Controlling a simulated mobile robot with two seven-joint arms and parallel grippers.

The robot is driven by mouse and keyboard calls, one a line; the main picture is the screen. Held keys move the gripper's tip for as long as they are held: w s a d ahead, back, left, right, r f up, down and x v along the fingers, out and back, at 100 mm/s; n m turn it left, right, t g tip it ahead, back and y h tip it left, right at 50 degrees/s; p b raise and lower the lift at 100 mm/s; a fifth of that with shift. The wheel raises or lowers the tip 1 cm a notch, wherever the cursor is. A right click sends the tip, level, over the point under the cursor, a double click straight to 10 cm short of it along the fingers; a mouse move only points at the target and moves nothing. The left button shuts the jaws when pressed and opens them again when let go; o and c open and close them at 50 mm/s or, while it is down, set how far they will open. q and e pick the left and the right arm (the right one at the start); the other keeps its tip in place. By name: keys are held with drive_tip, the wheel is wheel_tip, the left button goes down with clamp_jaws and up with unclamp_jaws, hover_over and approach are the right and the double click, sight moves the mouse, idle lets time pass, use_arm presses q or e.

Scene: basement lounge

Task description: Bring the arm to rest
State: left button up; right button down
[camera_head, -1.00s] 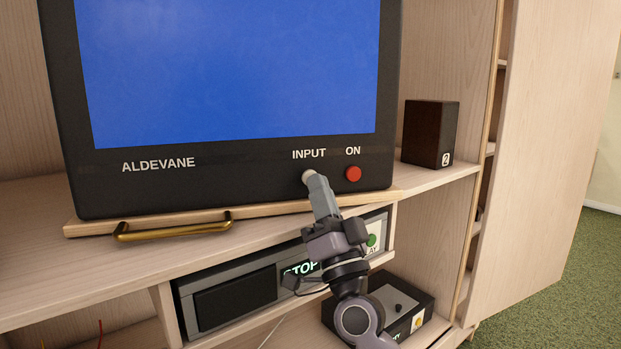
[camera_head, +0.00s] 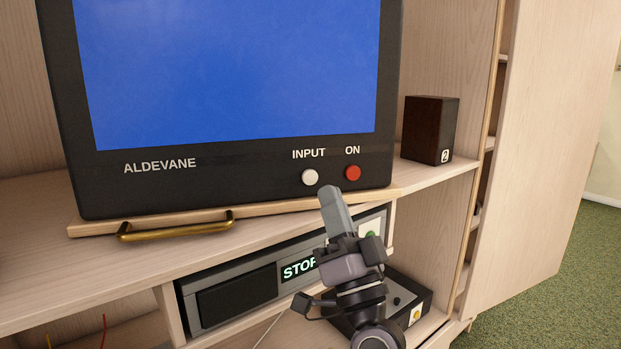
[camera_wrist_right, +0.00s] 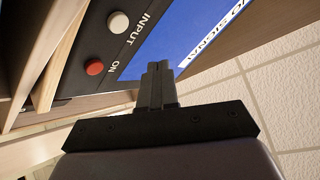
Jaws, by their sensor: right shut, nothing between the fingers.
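My right gripper (camera_head: 329,191) is shut and empty in the head view. It is in front of the television (camera_head: 240,170), just below the white INPUT button (camera_head: 310,177) and the red ON button (camera_head: 353,173), apart from both. In the right wrist view the shut fingers (camera_wrist_right: 159,68) point toward the television's front. The white button (camera_wrist_right: 118,21) and the red button (camera_wrist_right: 94,67) show to their left there. The screen is plain blue in the head view. My left gripper is not in view.
A player (camera_head: 235,298) showing STOP sits on the shelf under the television, partly behind my arm. A dark box (camera_head: 409,291) stands lower right. A brown speaker (camera_head: 430,130) marked 2 stands at right. A brass handle (camera_head: 175,229) is on the board below the television.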

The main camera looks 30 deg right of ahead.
idle(0.3)
drive_tip(key=a+f+n+g+y, duration=0.4)
drive_tip(key=f, duration=0.9)
drive_tip(key=a+f+n+g+y, duration=0.3)
drive_tip(key=f+n+g, duration=0.2)
drive_tip(key=f, duration=0.9)
drive_tip(key=s+a+f+n+g, duration=0.1)
drive_tip(key=s+f+g, duration=0.2)
drive_tip(key=s+f, duration=0.4)
drive_tip(key=s+a+f+n+g, duration=0.1)
drive_tip(key=s+f+g, duration=0.3)
drive_tip(key=s+f, duration=0.4)
wheel_tip(320, 180, down, 5)
drive_tip(key=shift+s+r+n, duration=0.1)
drive_tip(key=shift+s+n, duration=0.05)
drive_tip(key=shift+n, duration=0.25)
